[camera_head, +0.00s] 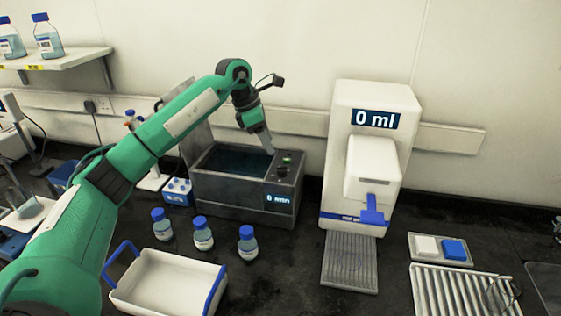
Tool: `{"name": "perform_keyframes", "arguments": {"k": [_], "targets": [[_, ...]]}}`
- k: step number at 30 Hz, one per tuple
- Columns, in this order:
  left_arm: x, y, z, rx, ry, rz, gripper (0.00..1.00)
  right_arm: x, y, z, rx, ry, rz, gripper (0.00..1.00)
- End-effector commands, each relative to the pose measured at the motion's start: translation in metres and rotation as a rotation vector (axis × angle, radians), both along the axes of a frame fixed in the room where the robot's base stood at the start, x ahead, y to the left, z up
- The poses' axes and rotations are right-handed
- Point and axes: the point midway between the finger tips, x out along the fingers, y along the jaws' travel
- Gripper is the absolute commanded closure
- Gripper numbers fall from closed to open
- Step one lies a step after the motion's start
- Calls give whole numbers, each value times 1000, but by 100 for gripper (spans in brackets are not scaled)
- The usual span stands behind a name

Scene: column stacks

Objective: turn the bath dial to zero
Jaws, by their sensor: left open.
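The dark grey water bath (225,192) stands on the bench in the centre, its basin holding dark water and its lid raised at the left. Its control top at the right has a small dark dial (282,170) and a small green spot (287,154). The front display (278,199) reads what looks like "0 min". My right gripper is out of view.
Several blue-capped bottles (203,234) stand in front of the bath. A white basket with blue handles (165,283) is at the front. A white dispenser reading "0 ml" (372,150) stands to the right, with a ribbed tray (350,265) before it.

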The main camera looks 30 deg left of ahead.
Motion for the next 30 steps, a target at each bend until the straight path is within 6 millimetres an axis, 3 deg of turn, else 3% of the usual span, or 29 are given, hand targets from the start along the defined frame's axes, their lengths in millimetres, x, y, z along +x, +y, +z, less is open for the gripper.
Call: {"name": "perform_keyframes", "arguments": {"k": [6, 12, 18, 26, 30], "targets": [[10, -16, -42, -2, 4, -2, 51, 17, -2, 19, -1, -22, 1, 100], [16, -26, -70, -3, 2, -2, 51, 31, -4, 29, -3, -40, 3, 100], [19, -29, -83, -1, 0, -1, 51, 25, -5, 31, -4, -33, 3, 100], [19, -29, -84, -2, -1, -1, 51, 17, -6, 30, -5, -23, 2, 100], [20, -29, -84, -2, -1, -1, 79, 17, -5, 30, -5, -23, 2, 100]]}}
